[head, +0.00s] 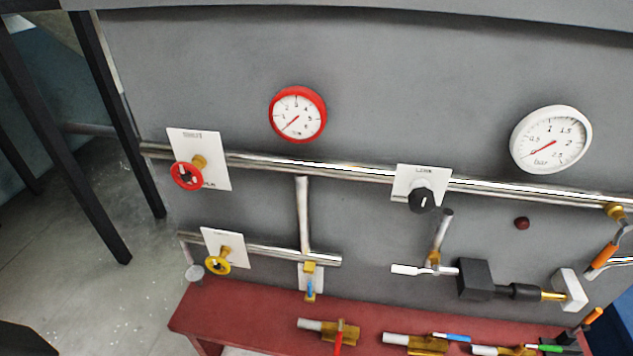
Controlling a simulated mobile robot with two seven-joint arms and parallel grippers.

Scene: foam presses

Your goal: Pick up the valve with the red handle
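The valve with the red handle (329,328) lies on the red bench (235,310) at the bottom of the head view. It has a brass body, a pale pipe stub pointing left and a red lever (339,340) reaching down to the picture's lower edge. The lever's lower end is cut off by the frame. Neither of my grippers shows in the head view, and nothing is seen touching this valve.
To its right lie a blue-handled valve (414,343) and a green-handled valve (505,350). Behind is a grey panel with pipes, a red handwheel (187,176), a yellow handwheel (217,265) and gauges. Bench left of the red-handled valve is clear. Dark posts stand left.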

